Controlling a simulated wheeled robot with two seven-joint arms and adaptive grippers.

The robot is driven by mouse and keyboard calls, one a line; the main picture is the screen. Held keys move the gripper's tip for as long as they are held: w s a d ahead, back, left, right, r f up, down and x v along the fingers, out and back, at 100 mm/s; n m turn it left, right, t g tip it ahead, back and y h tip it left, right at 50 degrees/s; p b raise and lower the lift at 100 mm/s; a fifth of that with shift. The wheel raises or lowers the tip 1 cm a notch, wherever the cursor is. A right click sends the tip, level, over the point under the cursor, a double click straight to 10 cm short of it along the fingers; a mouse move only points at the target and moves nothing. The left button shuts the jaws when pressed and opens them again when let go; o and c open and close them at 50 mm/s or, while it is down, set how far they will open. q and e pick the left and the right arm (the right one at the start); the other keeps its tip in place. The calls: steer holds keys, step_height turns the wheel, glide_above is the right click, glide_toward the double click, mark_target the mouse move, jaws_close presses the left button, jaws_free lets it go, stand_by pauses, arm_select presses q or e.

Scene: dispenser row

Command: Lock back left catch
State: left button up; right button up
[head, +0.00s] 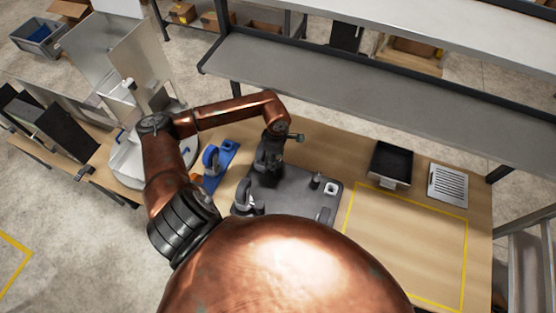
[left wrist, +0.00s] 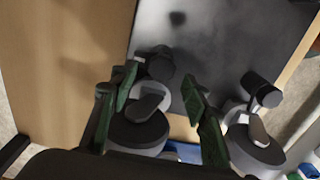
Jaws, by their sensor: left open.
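The dark grey plate (head: 290,192) lies on the wooden table with catches at its corners. My left gripper (head: 265,172) points down over its back left corner and hides the catch there in the head view. Contact cannot be told. The front left catch (head: 246,196) also shows in the left wrist view (left wrist: 252,135). My right gripper is not in view.
A blue fixture (head: 220,160) stands left of the plate. A grey shelf (head: 380,95) overhangs the table's back.

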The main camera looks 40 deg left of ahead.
mark_target(279, 166)
arm_select(q)
steer(key=shift+s+f, duration=0.1)
steer(key=shift+f, duration=1.2)
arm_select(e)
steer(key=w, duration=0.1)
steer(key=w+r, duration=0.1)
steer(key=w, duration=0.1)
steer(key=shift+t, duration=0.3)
arm_select(q)
steer(key=shift+c, duration=0.5)
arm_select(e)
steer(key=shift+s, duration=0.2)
arm_select(q)
steer(key=c, duration=1.1)
steer(key=shift+o, duration=0.2)
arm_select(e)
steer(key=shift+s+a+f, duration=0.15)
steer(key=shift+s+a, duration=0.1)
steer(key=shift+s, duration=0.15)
